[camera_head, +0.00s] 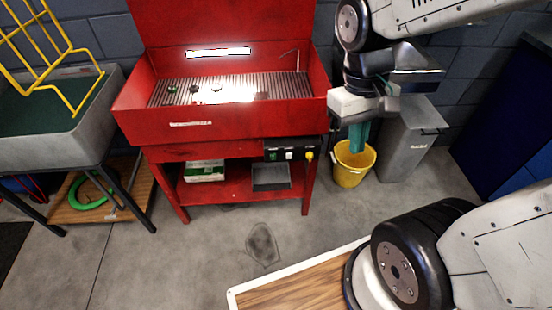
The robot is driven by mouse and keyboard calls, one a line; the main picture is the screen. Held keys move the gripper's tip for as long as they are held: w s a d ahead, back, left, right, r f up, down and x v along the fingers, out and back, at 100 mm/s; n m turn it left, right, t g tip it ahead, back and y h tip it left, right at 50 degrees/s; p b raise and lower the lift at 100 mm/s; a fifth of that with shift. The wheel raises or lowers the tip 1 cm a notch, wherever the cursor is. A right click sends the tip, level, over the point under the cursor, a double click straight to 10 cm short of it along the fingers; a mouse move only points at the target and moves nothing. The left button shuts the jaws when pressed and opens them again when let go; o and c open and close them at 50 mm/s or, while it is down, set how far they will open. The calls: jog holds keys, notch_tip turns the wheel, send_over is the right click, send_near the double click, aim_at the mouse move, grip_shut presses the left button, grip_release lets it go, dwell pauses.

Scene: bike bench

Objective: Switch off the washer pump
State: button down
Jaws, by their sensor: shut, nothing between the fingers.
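The red parts washer (220,129) stands against the wall, left of centre. A black control box (279,155) hangs under its front right edge. The box has small light and green switch parts (289,155) and a yellow knob (309,155) at its right end. The switch position is too small to read. My gripper (357,137) points down, with teal fingers shut and empty. In the picture it is to the right of the control box and apart from it, above the yellow bucket.
A yellow bucket (352,176) and a grey bin (407,150) stand right of the washer. A green-and-white box (204,172) and a dark tray (271,178) sit on its lower shelf. A grey sink (50,150) with a yellow rack stands left.

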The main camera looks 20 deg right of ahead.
jog(key=w+d+f+n+t, duration=0.1)
jog(key=w+f+n, duration=0.25)
jog(key=f, duration=0.65)
jog(key=w+f+n+t, duration=0.15)
jog(key=w+f, duration=0.35)
jog(key=f, duration=0.5)
jog(key=w+d+f+n+t, duration=0.1)
jog(key=w+f+n, duration=0.25)
jog(key=f, duration=0.65)
jog(key=w+a+n+t+y, duration=0.3)
jog(key=w+a+n+t, duration=0.2)
jog(key=w, duration=0.4)
jog(key=shift+w+a+f+t+y, duration=0.15)
jog(key=shift+w+f+t+y, duration=0.05)
jog(key=shift+w+t+y, duration=0.15)
send_near(276, 158)
jog(key=shift+w+a+f, duration=0.55)
jog(key=shift+a+f, duration=0.05)
jog(key=shift+f, duration=0.2)
jog(key=shift+w+a+f, duration=0.5)
jog(key=shift+a+f, duration=0.1)
jog(key=shift+f, duration=0.15)
jog(key=shift+w+a+f, duration=0.55)
jog(key=shift+a+f, duration=0.1)
jog(key=shift+f, duration=0.15)
